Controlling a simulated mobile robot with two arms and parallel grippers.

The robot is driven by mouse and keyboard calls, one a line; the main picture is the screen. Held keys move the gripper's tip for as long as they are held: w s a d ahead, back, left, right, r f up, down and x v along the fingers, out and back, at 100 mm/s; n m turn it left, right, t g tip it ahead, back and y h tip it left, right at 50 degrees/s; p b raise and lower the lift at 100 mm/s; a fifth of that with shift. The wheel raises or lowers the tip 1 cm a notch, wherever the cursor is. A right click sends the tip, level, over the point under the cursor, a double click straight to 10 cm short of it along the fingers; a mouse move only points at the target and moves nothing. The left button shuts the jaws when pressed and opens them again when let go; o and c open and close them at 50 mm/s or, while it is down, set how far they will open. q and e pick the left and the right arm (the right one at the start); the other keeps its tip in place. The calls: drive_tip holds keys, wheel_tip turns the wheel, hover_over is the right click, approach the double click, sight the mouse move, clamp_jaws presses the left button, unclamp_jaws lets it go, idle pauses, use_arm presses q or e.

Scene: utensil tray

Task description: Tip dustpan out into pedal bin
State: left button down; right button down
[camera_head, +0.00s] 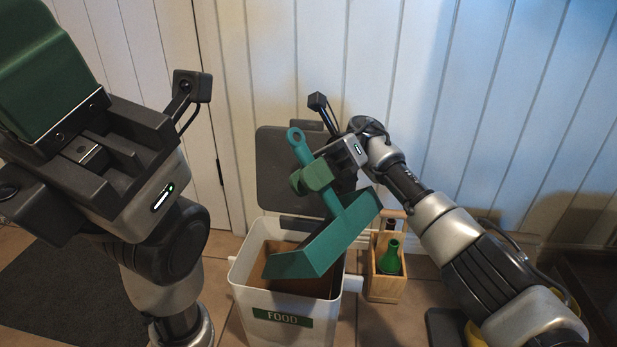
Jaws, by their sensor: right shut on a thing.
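The teal dustpan (335,240) is held tilted over the pedal bin, its handle pointing up and its pan low. My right gripper (314,180) is shut on the dustpan's handle. The white pedal bin (243,289), labelled FOOD, stands on the floor with its dark grey lid (281,165) raised at the back. The pan's front edge hangs above the bin's opening, and a brown inside shows around it. I cannot make out any contents in the pan. My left gripper (42,72) is raised at the upper left, away from the bin; its jaw gap is not clear.
A small wooden carrier (385,287) with bottles stands close to the bin's right side. A dark mat (50,290) lies on the tiled floor at left. A panelled wall (430,100) rises close behind. A dark object (595,270) stands at the far right.

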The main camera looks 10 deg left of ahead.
wheel_tip(320, 180, up, 10)
drive_tip(key=n, duration=0.8)
drive_tip(key=shift+p, duration=0.3)
drive_tip(key=shift+s, duration=0.1)
